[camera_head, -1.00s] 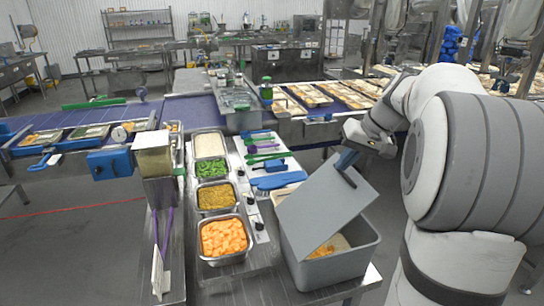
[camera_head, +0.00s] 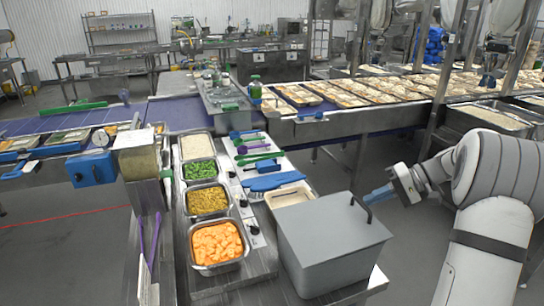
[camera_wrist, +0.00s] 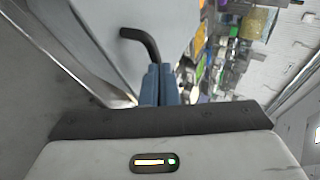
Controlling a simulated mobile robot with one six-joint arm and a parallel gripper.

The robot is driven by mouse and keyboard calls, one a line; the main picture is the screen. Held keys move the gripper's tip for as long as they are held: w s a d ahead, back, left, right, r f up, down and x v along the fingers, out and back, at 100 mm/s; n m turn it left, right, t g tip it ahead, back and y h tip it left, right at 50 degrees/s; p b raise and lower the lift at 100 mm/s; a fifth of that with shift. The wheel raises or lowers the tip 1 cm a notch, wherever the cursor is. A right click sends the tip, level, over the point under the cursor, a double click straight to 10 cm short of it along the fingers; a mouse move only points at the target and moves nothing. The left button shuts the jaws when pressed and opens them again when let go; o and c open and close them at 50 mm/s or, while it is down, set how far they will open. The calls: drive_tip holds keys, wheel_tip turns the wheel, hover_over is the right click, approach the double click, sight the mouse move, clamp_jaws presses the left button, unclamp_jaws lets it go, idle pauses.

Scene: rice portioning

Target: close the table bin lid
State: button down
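The grey table bin (camera_head: 325,265) stands at the front right of the steel table. Its grey lid (camera_head: 325,232) lies flat across the top and hides the inside. A dark bar handle (camera_head: 368,212) rises from the lid's right side; it also shows in the wrist view (camera_wrist: 143,42).
Pans of orange food (camera_head: 217,243), corn (camera_head: 207,199), green vegetables (camera_head: 199,170) and a pale food (camera_head: 195,146) line the table left of the bin. Blue utensils (camera_head: 272,182) lie behind it. Open floor is to the right.

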drive_tip(key=shift+w+a+f, duration=0.1)
drive_tip(key=shift+f, duration=0.3)
